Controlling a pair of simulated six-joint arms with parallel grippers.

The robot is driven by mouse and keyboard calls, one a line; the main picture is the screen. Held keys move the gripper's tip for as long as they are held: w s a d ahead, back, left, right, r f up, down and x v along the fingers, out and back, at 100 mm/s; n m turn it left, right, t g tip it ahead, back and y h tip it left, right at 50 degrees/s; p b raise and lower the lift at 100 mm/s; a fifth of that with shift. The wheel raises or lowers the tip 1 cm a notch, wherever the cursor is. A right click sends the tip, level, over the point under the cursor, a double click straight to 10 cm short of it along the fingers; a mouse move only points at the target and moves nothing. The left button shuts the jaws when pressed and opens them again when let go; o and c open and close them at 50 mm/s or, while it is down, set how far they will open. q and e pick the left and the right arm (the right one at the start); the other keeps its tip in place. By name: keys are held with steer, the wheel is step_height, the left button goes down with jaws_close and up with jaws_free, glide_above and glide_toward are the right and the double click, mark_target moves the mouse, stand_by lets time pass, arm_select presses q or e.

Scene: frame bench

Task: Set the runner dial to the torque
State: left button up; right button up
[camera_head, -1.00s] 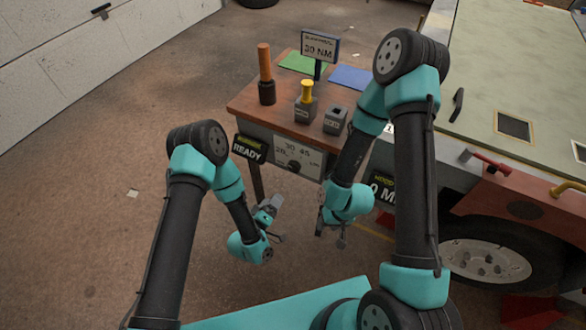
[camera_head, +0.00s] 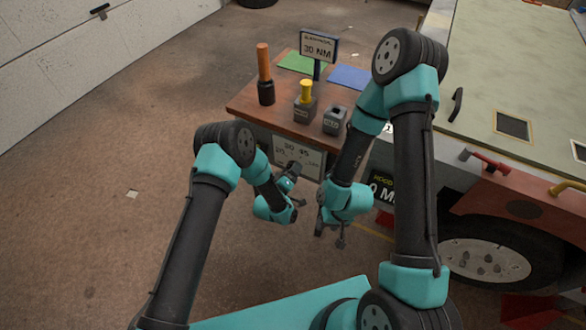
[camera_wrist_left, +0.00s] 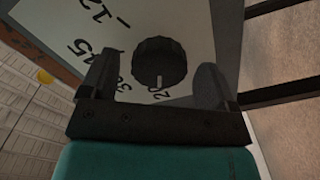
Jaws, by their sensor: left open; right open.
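The runner dial (camera_wrist_left: 160,64) is a dark ribbed knob on a white panel (camera_wrist_left: 195,25). Its pale mark points toward the 20 in the left wrist view; 30 and 45 are also printed around it. My left gripper (camera_wrist_left: 156,68) is open, with one finger on either side of the knob; I cannot tell whether they touch it. In the head view my left gripper (camera_head: 292,174) is in front of the panel (camera_head: 302,156) and hides the dial. A sign (camera_head: 319,46) on the bench reads 30 NM. My right gripper (camera_head: 330,232) is open and empty, low beside the bench.
The wooden bench (camera_head: 245,103) carries an orange-handled tool (camera_head: 264,75), a grey block with a yellow knob (camera_head: 305,105), another grey block (camera_head: 335,120), a green mat (camera_head: 300,63) and a blue mat (camera_head: 352,77). A vehicle (camera_head: 480,60) stands on the right.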

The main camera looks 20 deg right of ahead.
arm_select(q)
steer(key=shift+w+d, duration=0.5)
steer(key=shift+w, duration=0.05)
steer(key=shift+c, duration=0.4)
steer(key=c, duration=0.8)
steer(key=shift+c, duration=0.2)
steer(key=shift+m, duration=0.4)
steer(key=m, duration=0.8)
